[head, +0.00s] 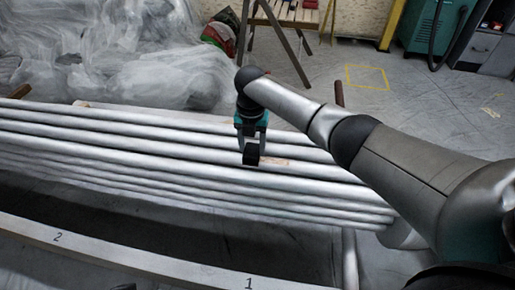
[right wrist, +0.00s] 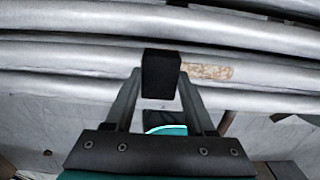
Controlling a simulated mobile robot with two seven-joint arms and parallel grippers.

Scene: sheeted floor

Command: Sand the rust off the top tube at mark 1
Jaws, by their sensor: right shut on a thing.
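My right gripper (head: 251,146) is shut on a small black block (head: 251,157), held over the stack of grey tubes (head: 150,154). A brown rust patch (head: 275,161) lies on one tube just right of the block. In the right wrist view, the black block (right wrist: 161,73) sits between the fingers, and the rust patch (right wrist: 208,72) shows right beside it on the tube. I cannot tell whether the block touches the tube. Mark 1 (head: 249,284) is written on a pale board (head: 150,262) in front. My left gripper is not in view.
Mark 2 (head: 58,238) is farther left on the same board. Crumpled clear plastic sheeting (head: 140,60) heaps behind the tubes at left. A wooden-topped trestle (head: 298,14) and a green cabinet (head: 432,25) stand at the back. Floor around a yellow taped square (head: 367,78) is clear.

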